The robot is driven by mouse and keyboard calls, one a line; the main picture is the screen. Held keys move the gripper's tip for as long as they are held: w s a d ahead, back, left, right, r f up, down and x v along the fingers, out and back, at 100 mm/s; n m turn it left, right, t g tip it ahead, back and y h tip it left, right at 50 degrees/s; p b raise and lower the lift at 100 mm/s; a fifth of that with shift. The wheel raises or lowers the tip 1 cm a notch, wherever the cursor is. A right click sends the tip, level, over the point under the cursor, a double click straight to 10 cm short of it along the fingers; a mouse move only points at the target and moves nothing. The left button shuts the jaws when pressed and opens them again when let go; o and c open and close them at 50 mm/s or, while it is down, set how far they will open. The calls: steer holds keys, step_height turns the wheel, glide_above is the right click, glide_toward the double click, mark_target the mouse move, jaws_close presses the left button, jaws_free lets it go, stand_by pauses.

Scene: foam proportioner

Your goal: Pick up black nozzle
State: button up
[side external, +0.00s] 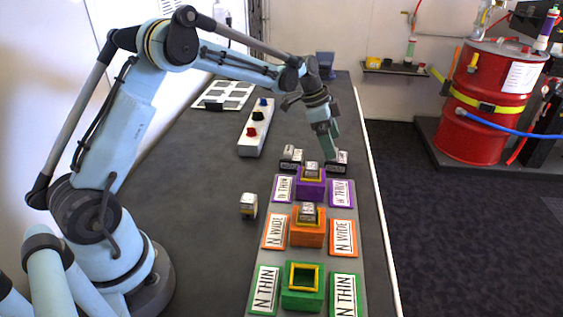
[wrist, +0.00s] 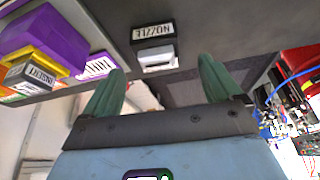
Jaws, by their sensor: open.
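My gripper (side external: 333,155) is open and empty. Its green fingers point down at a black nozzle (side external: 338,167) with a light grey top, on the dark table near its right edge. In the wrist view the black nozzle (wrist: 153,35) shows its NOZZLE label, with a pale block on it, beyond and between the two open fingertips (wrist: 160,65). A second black piece with a grey top (side external: 290,163) stands left of the purple holder. I cannot tell from the side view whether the fingers touch the nozzle.
The purple holder (side external: 311,187) is just in front of the nozzle and holds a grey-topped insert. An orange holder (side external: 308,235) and a green holder (side external: 302,299) follow along the grey board. A loose grey-and-black piece (side external: 248,206) and a knob strip (side external: 257,130) are left.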

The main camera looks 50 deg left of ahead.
steer(key=shift+x, duration=2.65)
steer(key=shift+s, duration=0.15)
steer(key=c, duration=1.1)
steer(key=shift+r, duration=0.1)
